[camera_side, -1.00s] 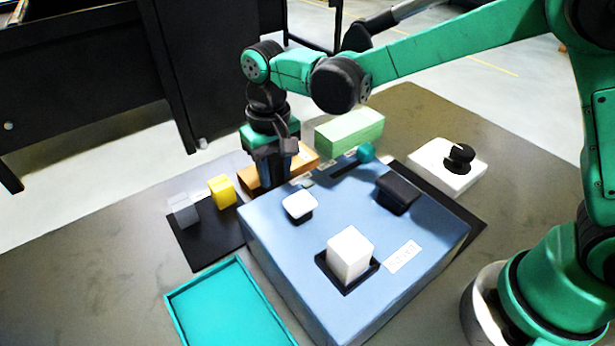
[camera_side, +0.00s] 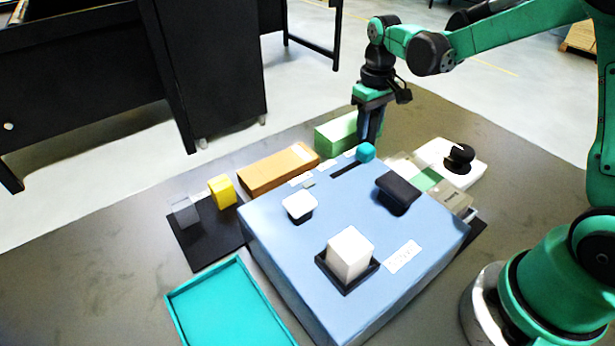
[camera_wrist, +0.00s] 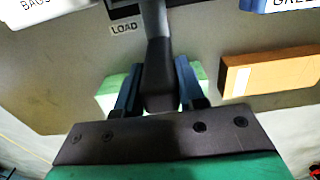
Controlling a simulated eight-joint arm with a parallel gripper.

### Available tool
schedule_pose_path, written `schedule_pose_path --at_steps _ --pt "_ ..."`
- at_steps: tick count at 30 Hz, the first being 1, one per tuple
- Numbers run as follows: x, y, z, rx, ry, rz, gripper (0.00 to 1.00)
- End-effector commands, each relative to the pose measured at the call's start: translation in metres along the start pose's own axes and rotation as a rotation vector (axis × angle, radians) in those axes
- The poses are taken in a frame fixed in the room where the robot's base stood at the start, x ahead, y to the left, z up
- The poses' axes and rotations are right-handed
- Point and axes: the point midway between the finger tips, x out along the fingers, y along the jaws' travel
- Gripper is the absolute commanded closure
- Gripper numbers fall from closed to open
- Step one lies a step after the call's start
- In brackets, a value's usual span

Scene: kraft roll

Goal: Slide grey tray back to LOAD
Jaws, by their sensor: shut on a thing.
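The grey tray (camera_side: 455,200) shows along the right side of the blue box in the side view, with a green patch across it and a small label. The box hides part of it. My gripper (camera_side: 369,137) is low behind the teal knob, at the box's far corner. In the wrist view my gripper (camera_wrist: 158,98) has its blue fingers on both sides of a dark handle (camera_wrist: 157,62) and is shut on it. The handle's join to the tray is not visible. A LOAD label (camera_wrist: 124,27) lies on the table, left of the handle.
The blue box (camera_side: 290,245) fills the middle, bearing a white block (camera_side: 349,252), a black block (camera_side: 397,192) and the teal knob (camera_side: 365,152). A green block (camera_side: 337,133) and orange block (camera_side: 278,168) lie behind it. A white base with a black knob (camera_side: 460,157) stands right.

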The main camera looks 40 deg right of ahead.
Motion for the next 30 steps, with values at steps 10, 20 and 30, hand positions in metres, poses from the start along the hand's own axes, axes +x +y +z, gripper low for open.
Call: schedule_pose_path --at_steps 10,20,30 --pt "-0.0006 0.0094 -0.0003 0.002 0.0 0.004 1.0" --pt "-0.0004 0.0093 -0.0006 0.003 0.002 0.005 0.34" --pt "-0.0062 0.0078 -0.0005 0.001 0.001 0.002 0.34"
